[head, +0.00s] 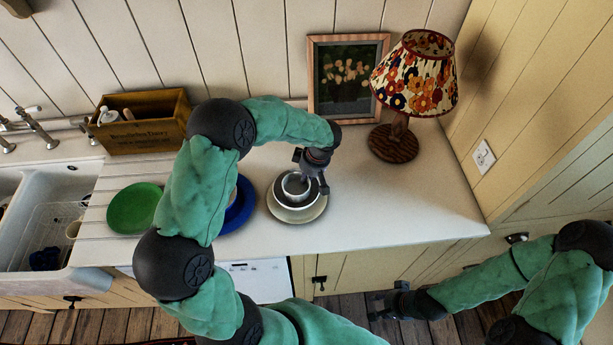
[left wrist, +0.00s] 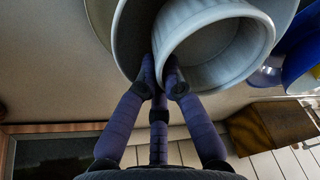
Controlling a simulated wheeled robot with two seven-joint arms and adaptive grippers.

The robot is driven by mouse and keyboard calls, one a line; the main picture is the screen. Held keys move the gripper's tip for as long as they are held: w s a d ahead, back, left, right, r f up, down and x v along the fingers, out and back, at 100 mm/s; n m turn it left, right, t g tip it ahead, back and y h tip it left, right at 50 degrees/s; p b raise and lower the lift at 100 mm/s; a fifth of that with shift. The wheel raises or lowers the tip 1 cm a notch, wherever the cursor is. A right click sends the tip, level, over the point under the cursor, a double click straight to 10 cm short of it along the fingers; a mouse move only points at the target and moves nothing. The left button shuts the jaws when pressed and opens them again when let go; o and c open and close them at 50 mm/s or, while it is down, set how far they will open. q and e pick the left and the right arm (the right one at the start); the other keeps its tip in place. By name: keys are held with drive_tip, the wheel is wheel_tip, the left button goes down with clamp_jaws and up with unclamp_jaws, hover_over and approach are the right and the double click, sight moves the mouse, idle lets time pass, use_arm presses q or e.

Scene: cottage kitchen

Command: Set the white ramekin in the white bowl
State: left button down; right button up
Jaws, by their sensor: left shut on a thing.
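The white ramekin (head: 292,184) is in my left gripper (head: 313,178), just over or inside the white bowl (head: 284,200). In the left wrist view my left gripper's fingers (left wrist: 160,75) are shut on the near rim of the ribbed ramekin (left wrist: 235,65). The bowl (left wrist: 130,40) shows behind it, its rim partly around the ramekin. I cannot tell whether the ramekin touches the bowl's bottom. The bowl stands on a pale plate (head: 304,216). My right gripper (head: 377,305) is low, in front of the cabinets, away from the bowl; its fingers are too small to read.
A blue plate (head: 240,212), partly hidden by my left arm, and a green plate (head: 134,208) lie left of the bowl. A wooden crate (head: 150,130), picture frame (head: 349,85) and lamp (head: 397,140) stand behind. The counter right of the bowl (head: 400,205) is clear.

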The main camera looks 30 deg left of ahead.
use_arm(q)
drive_tip(key=shift+f+b, duration=0.5)
drive_tip(key=shift+b, duration=0.2)
drive_tip(key=c, duration=1.4)
unclamp_jaws()
drive_tip(key=shift+o, duration=0.2)
drive_tip(key=shift+r, duration=0.1)
drive_tip(key=shift+r+p, duration=0.35)
drive_tip(key=shift+p, duration=0.3)
drive_tip(key=p+v, duration=0.1)
drive_tip(key=v, duration=1.1)
drive_tip(key=shift+r, duration=0.2)
